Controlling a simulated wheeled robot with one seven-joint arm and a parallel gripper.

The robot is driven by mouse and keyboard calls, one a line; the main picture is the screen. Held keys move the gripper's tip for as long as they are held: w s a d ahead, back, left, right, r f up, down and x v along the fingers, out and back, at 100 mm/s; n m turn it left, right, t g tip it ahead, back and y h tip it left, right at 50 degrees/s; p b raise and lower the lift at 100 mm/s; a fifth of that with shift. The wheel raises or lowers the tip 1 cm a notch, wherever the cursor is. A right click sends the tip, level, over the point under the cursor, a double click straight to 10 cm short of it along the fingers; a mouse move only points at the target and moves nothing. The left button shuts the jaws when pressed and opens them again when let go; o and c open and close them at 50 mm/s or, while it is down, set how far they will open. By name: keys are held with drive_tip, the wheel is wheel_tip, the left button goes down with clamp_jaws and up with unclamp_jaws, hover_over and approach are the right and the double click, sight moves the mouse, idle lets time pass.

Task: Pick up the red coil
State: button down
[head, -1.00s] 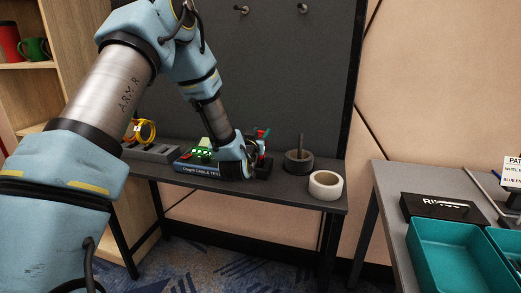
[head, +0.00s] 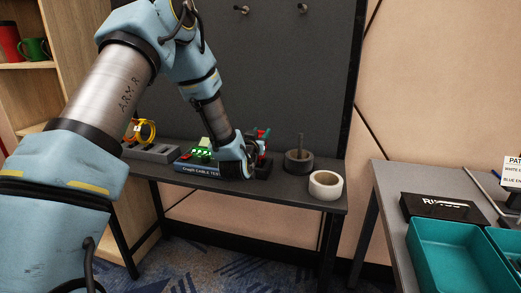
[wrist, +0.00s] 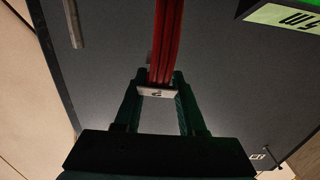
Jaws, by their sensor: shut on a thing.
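The red coil (wrist: 168,40) shows in the wrist view as a bundle of upright red strands with a small white tag (wrist: 157,92) at its lower end. My gripper (wrist: 160,80) is shut on it, with one dark finger on each side. In the head view, a small bit of red (head: 266,133) shows by the gripper at the grey bench, right of the cable tester. My arm hides most of the coil and the fingers there. I cannot tell whether the coil touches the bench.
A blue cable tester (head: 200,169) and a grey holder with a yellow coil (head: 145,131) stand left on the bench (head: 310,204). A dark post on a round base (head: 299,160) and a white tape roll (head: 326,185) stand right. A dark panel rises behind.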

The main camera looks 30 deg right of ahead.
drive_tip(key=shift+r, duration=0.1)
idle(0.3)
wheel_tip(320, 180, up, 10)
drive_tip(key=shift+f+b, duration=0.1)
drive_tip(key=shift+b, duration=0.45)
idle(0.4)
